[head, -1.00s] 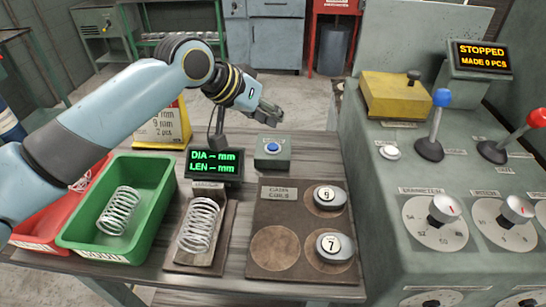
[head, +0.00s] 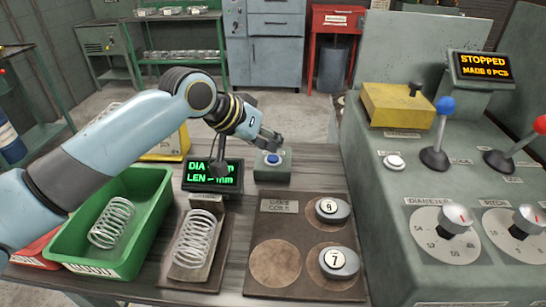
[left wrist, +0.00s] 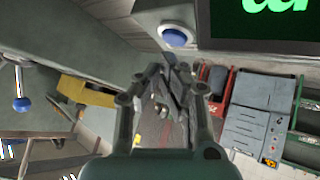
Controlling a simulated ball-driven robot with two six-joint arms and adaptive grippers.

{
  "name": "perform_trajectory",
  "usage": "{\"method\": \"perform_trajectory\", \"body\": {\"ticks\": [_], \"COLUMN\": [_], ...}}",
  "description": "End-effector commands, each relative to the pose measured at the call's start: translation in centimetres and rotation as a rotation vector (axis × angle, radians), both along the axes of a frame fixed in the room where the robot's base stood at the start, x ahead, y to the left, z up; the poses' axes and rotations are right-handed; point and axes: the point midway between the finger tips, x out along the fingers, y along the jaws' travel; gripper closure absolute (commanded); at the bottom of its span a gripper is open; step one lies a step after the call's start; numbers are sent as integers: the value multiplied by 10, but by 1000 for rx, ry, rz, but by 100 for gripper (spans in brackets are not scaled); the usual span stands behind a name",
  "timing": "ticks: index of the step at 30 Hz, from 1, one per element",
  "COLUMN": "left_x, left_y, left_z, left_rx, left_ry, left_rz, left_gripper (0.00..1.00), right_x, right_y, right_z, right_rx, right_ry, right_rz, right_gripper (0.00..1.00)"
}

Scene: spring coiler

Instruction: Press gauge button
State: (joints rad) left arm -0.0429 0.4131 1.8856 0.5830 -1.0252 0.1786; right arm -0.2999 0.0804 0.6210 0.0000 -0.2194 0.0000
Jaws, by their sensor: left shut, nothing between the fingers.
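The blue gauge button (head: 273,160) sits on a small grey-green box at the back of the wooden bench. It also shows in the left wrist view (left wrist: 174,38), near the top and apart from the fingers. My left gripper (head: 273,141) is shut and empty. Its fingertips appear just above the button in the head view; a gap remains in the left wrist view. The gauge display (head: 228,178) reads DIA and LEN in green, partly hidden by a dark part. A spring (head: 196,238) lies on the gauge plate before it. My right gripper is not in view.
A green bin (head: 150,215) holding a spring stands at left. A brown board (head: 275,263) with two numbered discs lies at front. The control console (head: 385,200) with levers and dials is at right; its screen (head: 480,65) reads STOPPED.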

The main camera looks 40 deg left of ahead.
Motion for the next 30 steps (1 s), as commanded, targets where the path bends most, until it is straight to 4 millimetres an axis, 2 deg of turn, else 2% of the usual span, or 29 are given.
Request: {"method": "perform_trajectory", "body": {"ticks": [21, 30], "left_x": [0, 0], "left_y": [0, 0], "left_z": [0, -8], "left_rx": [0, -1], "left_ry": [0, 1], "left_rz": [0, 0], "left_gripper": [100, 100], "right_x": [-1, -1], "right_y": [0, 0], "right_z": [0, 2], "right_rx": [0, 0], "right_ry": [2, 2], "right_rz": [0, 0], "right_gripper": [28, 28]}}
